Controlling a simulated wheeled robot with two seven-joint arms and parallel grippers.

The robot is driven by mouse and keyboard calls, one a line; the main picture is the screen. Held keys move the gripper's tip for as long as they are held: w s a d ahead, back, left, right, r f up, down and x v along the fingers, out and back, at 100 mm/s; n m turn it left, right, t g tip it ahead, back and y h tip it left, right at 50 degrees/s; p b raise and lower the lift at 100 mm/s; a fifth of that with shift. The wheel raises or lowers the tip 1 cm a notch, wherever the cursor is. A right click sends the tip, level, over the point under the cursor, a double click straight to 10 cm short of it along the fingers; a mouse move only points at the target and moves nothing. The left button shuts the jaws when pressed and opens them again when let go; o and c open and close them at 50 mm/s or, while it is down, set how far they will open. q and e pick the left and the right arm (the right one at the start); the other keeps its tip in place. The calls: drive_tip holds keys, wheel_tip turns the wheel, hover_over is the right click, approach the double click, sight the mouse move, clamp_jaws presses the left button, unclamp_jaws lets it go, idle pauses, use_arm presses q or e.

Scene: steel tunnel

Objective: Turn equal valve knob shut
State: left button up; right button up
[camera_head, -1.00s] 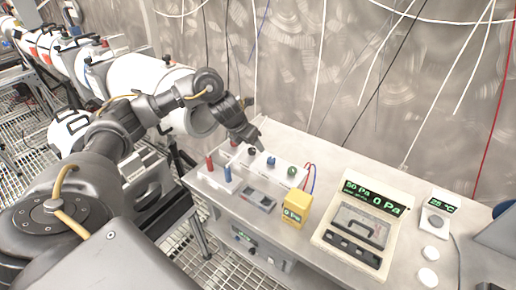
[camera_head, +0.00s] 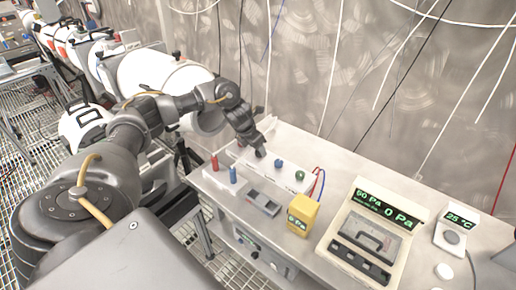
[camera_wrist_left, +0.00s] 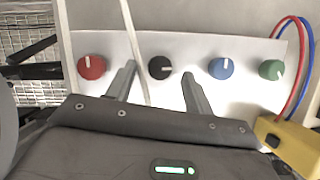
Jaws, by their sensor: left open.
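A white panel (camera_wrist_left: 245,52) carries a row of four knobs in the left wrist view: red (camera_wrist_left: 91,67), black (camera_wrist_left: 160,67), blue (camera_wrist_left: 221,68) and green (camera_wrist_left: 271,69). No readable label shows which is the equal valve. The black knob's white mark points to the right; the red and blue marks point up. My left gripper (camera_head: 260,153) is open, with its fingers on either side of the black knob; contact cannot be told. In the head view it hides most of the black knob; the blue (camera_head: 278,163) and green (camera_head: 300,175) knobs show beside it. My right gripper is not in view.
On the bench stand a yellow meter (camera_head: 303,216), a beige pressure gauge box (camera_head: 368,235) with a green display, and a small 25 °C unit (camera_head: 455,230). Red and blue posts stand left of a grey box (camera_head: 262,203). Wires rise beside the green knob.

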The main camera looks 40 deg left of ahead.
use_arm(q)
drive_tip(key=shift+x, duration=0.75)
drive_tip(key=shift+f, duration=0.15)
drive_tip(key=c, duration=1)
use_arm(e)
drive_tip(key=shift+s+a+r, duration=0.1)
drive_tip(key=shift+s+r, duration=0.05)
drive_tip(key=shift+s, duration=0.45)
